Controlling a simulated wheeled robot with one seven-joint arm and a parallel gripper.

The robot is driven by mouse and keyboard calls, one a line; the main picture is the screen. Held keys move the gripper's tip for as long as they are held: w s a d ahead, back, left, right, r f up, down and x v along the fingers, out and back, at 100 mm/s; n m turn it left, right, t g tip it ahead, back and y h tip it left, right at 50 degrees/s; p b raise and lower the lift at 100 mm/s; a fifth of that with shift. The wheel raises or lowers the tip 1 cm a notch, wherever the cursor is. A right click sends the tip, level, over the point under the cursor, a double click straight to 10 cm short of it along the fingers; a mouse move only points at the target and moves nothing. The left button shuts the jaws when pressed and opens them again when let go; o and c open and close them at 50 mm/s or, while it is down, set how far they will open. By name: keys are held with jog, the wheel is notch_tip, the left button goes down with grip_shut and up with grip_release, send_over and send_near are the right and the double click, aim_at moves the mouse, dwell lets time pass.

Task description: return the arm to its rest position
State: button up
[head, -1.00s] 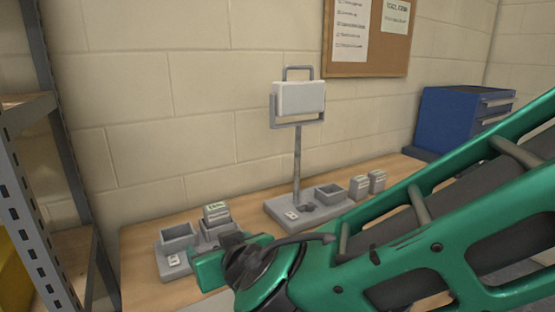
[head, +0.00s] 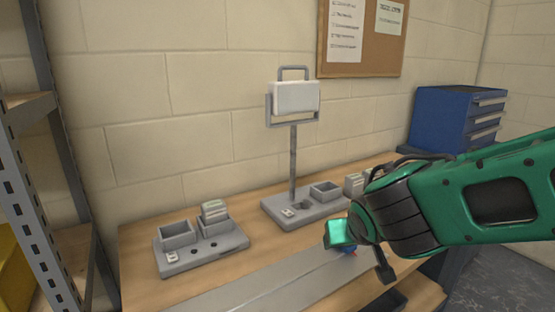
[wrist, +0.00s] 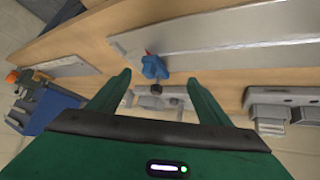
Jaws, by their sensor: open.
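My green arm (head: 480,205) reaches in from the right side of the head view, above the right part of the bench. In the wrist view my gripper (wrist: 159,82) has its two green fingers spread apart, with nothing held between them. Beyond the fingertips, a blue clamp-like piece (wrist: 153,67) sits at the edge of a grey metal strip (wrist: 220,30). In the head view the fingers cannot be made out clearly.
On the wooden bench stand a grey tray (head: 205,262) with two tubs, one holding a pale block, and a second base (head: 300,217) with a post and white panel. A blue drawer cabinet (head: 450,125) is behind; a metal shelf (head: 45,190) stands left.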

jog(key=s+d+f+m+g+h, duration=0.15)
jog(key=s+d, duration=0.25)
jog(key=d, duration=0.7)
jog(key=s+d+m+g+y, duration=0.1)
jog(key=s+d+g, duration=0.1)
jog(key=s+d, duration=0.2)
jog(key=s+d+m+g, duration=0.2)
jog(key=s+d, duration=0.2)
jog(key=s, duration=0.6)
jog(key=s+d+f+m+g+y, duration=0.1)
jog(key=s+d+m+g, duration=0.1)
jog(key=s+d, duration=0.3)
jog(key=shift+s+g+y, duration=0.35)
jog(key=shift+s+g, duration=0.1)
jog(key=shift+s, duration=0.8)
jog(key=shift+f+m, duration=0.1)
jog(key=shift+m, duration=0.15)
jog(key=shift+w+f, duration=0.25)
jog(key=shift+w, duration=0.45)
